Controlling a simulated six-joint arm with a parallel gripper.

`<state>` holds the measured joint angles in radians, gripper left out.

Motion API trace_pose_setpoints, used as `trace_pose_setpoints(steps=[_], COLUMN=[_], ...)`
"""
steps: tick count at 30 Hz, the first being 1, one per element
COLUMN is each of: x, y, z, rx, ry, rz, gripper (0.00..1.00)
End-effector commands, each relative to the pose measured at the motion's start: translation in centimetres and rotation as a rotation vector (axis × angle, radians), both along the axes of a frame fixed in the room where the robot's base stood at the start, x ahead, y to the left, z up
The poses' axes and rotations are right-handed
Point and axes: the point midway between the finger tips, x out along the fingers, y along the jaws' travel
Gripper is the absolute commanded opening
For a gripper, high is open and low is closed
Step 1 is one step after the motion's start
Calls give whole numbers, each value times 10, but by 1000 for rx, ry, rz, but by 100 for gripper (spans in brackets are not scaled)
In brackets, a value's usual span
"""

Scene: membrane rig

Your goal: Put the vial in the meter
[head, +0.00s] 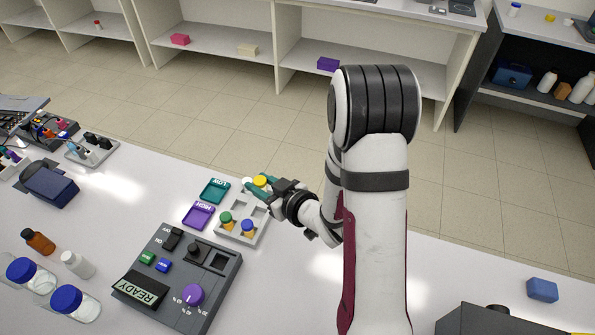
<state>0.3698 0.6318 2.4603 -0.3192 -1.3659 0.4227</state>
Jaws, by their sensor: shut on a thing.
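My gripper (263,188) is shut on a vial at the back of a pale grey rack, its fingers hiding most of it. A yellow cap (260,180) shows at the fingers, with a small white top (247,182) beside it; I cannot tell exactly which is gripped, or whether the vial is clear of the rack. The rack (262,222) also holds a green-capped vial (226,217) and a blue-capped vial (248,226). The grey meter (185,275) stands in front and to the left, with a READY display, buttons, a purple knob and a square dark opening (217,260).
A teal LOW tray (215,191) and a purple HIGH tray (199,215) lie left of the rack. A blue block (542,290) lies at right.

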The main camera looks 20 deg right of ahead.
Motion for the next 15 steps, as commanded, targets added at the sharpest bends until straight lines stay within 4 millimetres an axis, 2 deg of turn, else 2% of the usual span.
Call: trace_pose_setpoints(steps=[3, 7, 10, 15], x=[-16, -48, -70, -86], y=[58, 109, 129, 140], z=[-5, -10, -14, -21], rx=[-2, -8, -12, -15], ry=[-2, 0, 4, 8], rz=[286, 587, 743, 844], gripper=[0, 0, 0, 0])
